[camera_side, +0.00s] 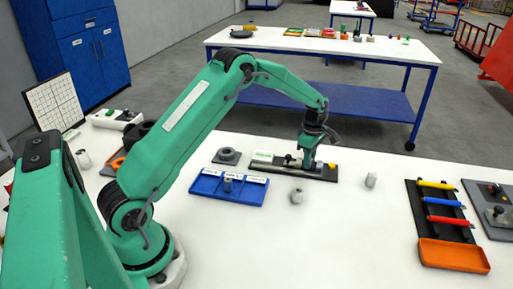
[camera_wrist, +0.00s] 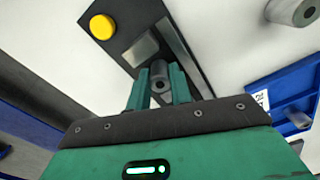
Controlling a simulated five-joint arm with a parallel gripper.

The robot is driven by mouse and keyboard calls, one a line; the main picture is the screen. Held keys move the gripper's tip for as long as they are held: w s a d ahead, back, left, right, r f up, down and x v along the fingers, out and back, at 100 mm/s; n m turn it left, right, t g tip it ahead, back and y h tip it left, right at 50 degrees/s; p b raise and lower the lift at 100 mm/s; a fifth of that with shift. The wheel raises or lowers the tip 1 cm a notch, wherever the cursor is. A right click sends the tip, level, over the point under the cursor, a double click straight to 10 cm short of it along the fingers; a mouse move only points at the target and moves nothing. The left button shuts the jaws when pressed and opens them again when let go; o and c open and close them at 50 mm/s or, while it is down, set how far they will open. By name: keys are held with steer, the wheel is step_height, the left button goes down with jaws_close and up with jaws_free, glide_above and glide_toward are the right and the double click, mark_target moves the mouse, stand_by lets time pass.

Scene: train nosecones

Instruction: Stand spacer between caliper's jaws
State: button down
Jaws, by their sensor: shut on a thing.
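My gripper (camera_side: 308,166) is low over the black caliper base (camera_side: 325,174), which has a yellow knob (camera_side: 332,166) at its right end. In the wrist view my gripper (camera_wrist: 160,78) is shut on a grey spacer (camera_wrist: 159,72) with a dark hole in its end. The spacer is over the caliper base (camera_wrist: 125,18), close to a silver block (camera_wrist: 141,48) and a long metal bar (camera_wrist: 183,48). The yellow knob (camera_wrist: 102,27) is at upper left there. I cannot tell whether the spacer touches the base or stands between the jaws.
A blue tray (camera_side: 205,194) with white labels holds a grey cylinder (camera_side: 228,184). Loose grey cylinders stand in front of the caliper (camera_side: 296,196) and to its right (camera_side: 370,180). A grey ring part (camera_side: 227,156) is at left. A black rack with coloured handles (camera_side: 445,204) is farther right.

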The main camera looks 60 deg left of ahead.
steer(key=shift+f, duration=0.15)
steer(key=c, duration=1.3)
jaws_free()
steer(key=shift+o, duration=0.2)
step_height(320, 180, up, 12)
steer(key=shift+r, duration=0.2)
